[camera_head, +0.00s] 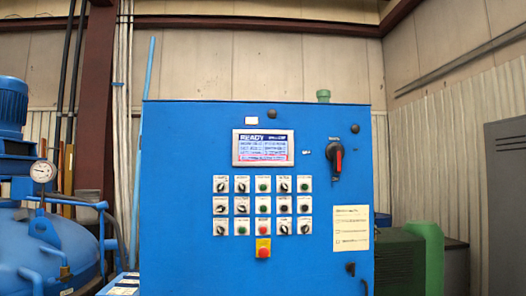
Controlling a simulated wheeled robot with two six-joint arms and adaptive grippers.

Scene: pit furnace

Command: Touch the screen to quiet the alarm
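The screen (263,146) is a small lit panel with a pale frame, set high in the front of the blue control cabinet (180,200). It shows the word READY at its top left, rows of small blue and white text too small to read, and a red line near the bottom. Nothing covers the screen. Neither of my grippers is in the head view.
Below the screen are rows of knobs and buttons (262,206) and a red emergency button (263,250) on yellow. A rotary switch (336,155) is to the right. A blue vessel (45,250) stands left, a green machine (400,260) right.

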